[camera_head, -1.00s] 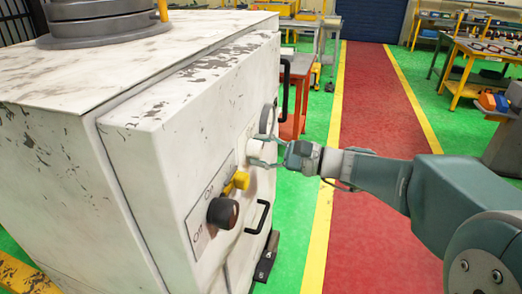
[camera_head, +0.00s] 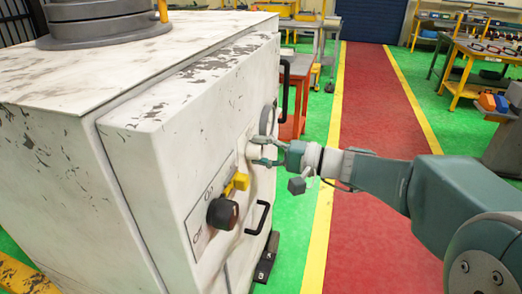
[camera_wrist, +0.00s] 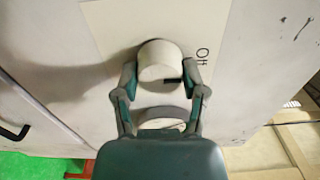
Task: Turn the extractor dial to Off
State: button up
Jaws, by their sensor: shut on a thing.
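The extractor dial is a cream round knob (camera_wrist: 158,60) on the cabinet's front panel. In the wrist view it carries a short black mark at its lower right. The printed word Off (camera_wrist: 202,54) is on the plate just right of the dial. My gripper (camera_wrist: 160,80) has one finger on each side of the dial and is shut on it. In the head view my gripper (camera_head: 262,151) reaches the panel from the right, and its fingers partly hide the pale dial (camera_head: 250,150).
A second control with a black knob (camera_head: 222,212) and yellow part (camera_head: 239,182) sits nearer on the same white cabinet (camera_head: 150,60), with On and Off labels. Black handles (camera_head: 258,218) stick out nearby. The red walkway (camera_head: 375,110) to the right is clear.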

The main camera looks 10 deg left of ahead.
jog(key=shift+s+f, duration=0.1)
jog(key=shift+f, duration=0.2)
jog(key=o, duration=1.1)
jog(key=shift+a+r, duration=0.1)
jog(key=shift+o, duration=0.2)
jog(key=shift+d, duration=0.35)
jog(key=d, duration=1.1)
jog(key=shift+s+d, duration=0.15)
jog(key=shift+s, duration=0.2)
